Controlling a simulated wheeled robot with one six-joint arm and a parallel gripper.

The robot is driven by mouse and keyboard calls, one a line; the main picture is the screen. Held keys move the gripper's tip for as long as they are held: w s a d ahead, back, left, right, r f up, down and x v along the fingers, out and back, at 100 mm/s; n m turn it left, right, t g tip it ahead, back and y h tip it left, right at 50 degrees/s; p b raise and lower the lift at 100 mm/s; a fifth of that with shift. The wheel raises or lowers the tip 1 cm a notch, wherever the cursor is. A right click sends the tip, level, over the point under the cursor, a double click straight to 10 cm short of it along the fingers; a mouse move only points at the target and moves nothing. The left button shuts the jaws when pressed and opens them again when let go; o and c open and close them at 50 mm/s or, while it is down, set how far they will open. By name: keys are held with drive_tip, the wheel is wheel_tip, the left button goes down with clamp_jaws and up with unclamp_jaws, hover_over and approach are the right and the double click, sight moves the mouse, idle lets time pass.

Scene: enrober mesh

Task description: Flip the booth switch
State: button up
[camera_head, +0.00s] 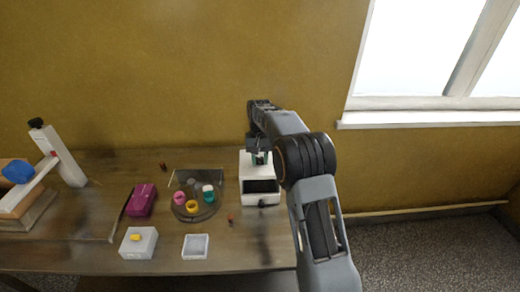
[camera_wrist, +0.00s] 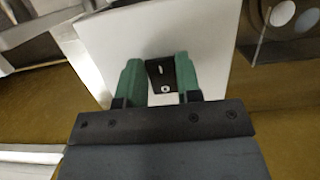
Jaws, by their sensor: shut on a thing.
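The booth (camera_head: 259,196) is a white box with a dark front opening, standing at the right part of the table. My gripper (camera_head: 260,158) points down at the booth's top, its green fingertips touching or very near it. In the wrist view, the booth's white top (camera_wrist: 215,50) lies under my gripper (camera_wrist: 160,72). The booth switch (camera_wrist: 161,72), a small black piece with a pale slot and a screw, sits between the two green fingers. The fingers are shut on it. The head view hides the switch behind my gripper.
Left of the booth is a dark round tray (camera_head: 206,213) with coloured rings. A magenta box (camera_head: 141,200), a white box with a yellow piece (camera_head: 138,243) and a pale square dish (camera_head: 195,246) lie further left and in front. A white stand (camera_head: 62,155) is far left.

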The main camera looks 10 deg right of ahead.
sight(259, 158)
drive_tip(key=shift+w+r+g+p, duration=0.1)
drive_tip(key=shift+g+p, duration=0.2)
drive_tip(key=shift+p, duration=0.2)
drive_tip(key=o, duration=0.9)
drive_tip(key=p+v, duration=0.2)
drive_tip(key=v, duration=1.1)
drive_tip(key=shift+d+r, duration=0.15)
drive_tip(key=shift+r, duration=0.25)
